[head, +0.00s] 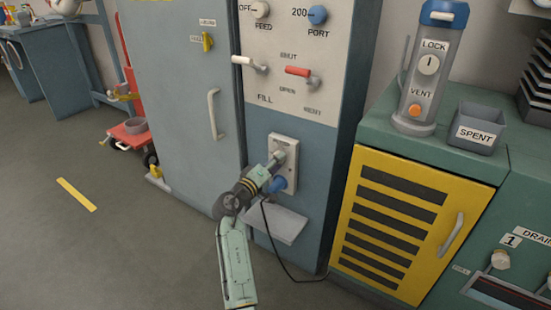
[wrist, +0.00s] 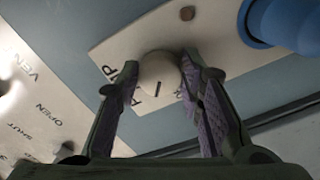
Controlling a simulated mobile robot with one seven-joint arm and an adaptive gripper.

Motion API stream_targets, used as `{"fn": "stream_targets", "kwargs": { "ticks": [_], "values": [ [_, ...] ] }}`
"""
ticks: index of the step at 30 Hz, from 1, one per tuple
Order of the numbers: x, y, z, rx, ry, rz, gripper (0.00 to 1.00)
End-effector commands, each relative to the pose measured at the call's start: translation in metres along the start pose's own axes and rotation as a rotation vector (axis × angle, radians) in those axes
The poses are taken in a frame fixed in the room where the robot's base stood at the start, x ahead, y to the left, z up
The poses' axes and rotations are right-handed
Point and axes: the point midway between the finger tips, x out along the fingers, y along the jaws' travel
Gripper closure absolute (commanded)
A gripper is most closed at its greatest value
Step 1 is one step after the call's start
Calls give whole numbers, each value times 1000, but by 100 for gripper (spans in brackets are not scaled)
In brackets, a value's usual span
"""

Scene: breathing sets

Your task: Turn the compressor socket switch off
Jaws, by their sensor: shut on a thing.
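The compressor socket (head: 292,180) is a pale plate on the blue-grey lower part of the panel column. Its switch is a round cream knob (wrist: 158,73) with a short dark mark; in the head view the knob (head: 279,156) shows at the tip of my gripper. My gripper (wrist: 158,82) has its purple-padded fingers on either side of the knob and is shut on it. In the head view my gripper (head: 272,163) reaches up to the socket from below left. The plate's lettering is mostly hidden by the fingers.
A blue plug (head: 278,184) sits in the socket just below the knob, with a dark cable (head: 269,232) hanging down. A small grey shelf (head: 275,222) juts out underneath. A yellow louvred cabinet door (head: 395,225) stands to the right, and a grey cabinet (head: 180,75) to the left.

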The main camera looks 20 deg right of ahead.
Motion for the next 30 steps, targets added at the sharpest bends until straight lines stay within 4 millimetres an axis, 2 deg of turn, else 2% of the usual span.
{"fn": "stream_targets", "kwargs": {
  "ticks": [15, 21, 30],
  "values": [
    [0, 5, -2, -466, 1, 0, 94],
    [0, 4, -2, -591, 1, 0, 94],
    [0, 3, -2, -689, 1, 1, 94]
  ]
}}
